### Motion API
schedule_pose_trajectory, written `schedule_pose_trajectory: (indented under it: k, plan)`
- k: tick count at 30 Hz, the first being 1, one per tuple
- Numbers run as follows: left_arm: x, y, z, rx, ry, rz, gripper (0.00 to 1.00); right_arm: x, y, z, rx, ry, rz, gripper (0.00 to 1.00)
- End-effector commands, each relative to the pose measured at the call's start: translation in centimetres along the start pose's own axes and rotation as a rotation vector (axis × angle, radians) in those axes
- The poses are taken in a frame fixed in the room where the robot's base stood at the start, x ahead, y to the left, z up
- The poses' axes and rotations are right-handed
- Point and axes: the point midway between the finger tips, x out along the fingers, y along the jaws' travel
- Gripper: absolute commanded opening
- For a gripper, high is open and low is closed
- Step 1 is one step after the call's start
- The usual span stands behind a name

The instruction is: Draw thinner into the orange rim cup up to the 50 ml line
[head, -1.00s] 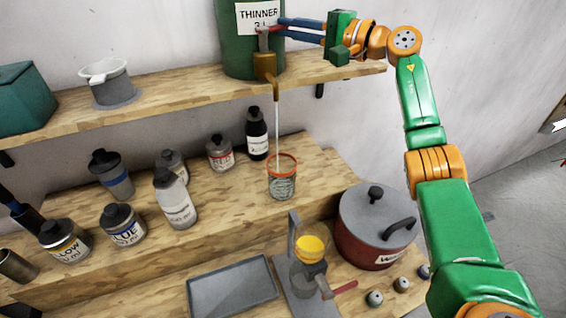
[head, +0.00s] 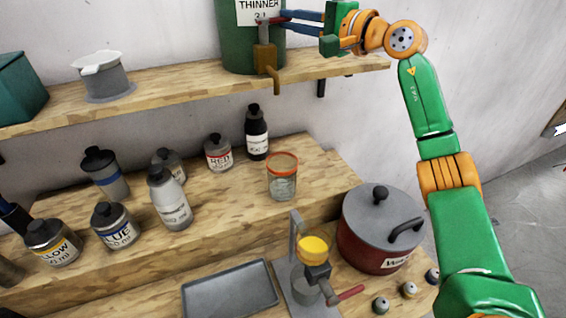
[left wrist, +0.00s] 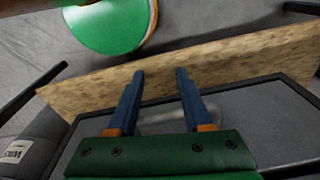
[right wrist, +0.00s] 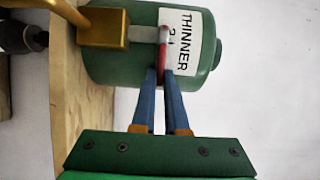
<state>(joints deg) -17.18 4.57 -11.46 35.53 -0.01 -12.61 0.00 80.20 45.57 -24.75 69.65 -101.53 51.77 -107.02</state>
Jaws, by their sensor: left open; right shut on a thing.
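The green thinner drum (head: 234,50) stands on the upper shelf with a brass tap (head: 266,60) at its front. No stream falls from the spout. My right gripper (head: 262,21) is shut on the red-tipped tap lever (right wrist: 164,40), which also shows in the right wrist view. The clear cup with an orange rim (head: 283,185) stands upright on the wooden step below the spout. Its marks and exact liquid level are too small to read. My left gripper (left wrist: 160,74) is open and empty in the left wrist view, above a grey tray.
Several paint bottles, including one labelled blue (head: 113,226), stand left of the cup. A dark red waste pot (head: 372,245), a stand with a yellow-filled cup (head: 313,248) and a grey tray (head: 228,291) are below. A white-grey cup (head: 104,78) is on the shelf.

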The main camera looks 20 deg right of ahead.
Motion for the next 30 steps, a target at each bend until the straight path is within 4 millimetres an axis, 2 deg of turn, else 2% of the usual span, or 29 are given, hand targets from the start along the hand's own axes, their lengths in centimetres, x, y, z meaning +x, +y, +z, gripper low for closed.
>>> schedule_pose_trajectory:
  k: [3,16,23,24,27,28,30]
  plan:
    - [1.0,0.0,0.1,0.000,0.000,0.000,0.50,-0.3,-0.1,0.2,-0.004,0.044,-0.012,0.00]
    - [1.3,0.0,0.1,0.000,0.000,0.000,0.50,-0.4,-0.2,0.3,0.000,0.083,-0.009,0.00]
    - [2.8,0.0,0.3,0.000,0.000,0.000,0.50,-0.8,0.1,0.8,-0.004,0.165,-0.009,0.00]
    - [2.7,0.0,0.2,0.000,0.000,0.000,0.50,-0.8,0.0,0.8,-0.002,0.175,-0.007,0.14]
    - [2.5,0.0,0.2,0.000,0.000,0.000,0.50,-0.8,-0.1,0.7,0.001,0.173,-0.005,0.41]
    - [2.5,0.0,0.2,0.000,0.000,0.000,0.50,-0.8,-0.1,0.7,0.001,0.173,-0.004,0.46]
    - [2.5,0.0,0.2,0.000,0.000,0.000,0.50,-0.8,-0.1,0.7,0.001,0.173,-0.003,0.46]
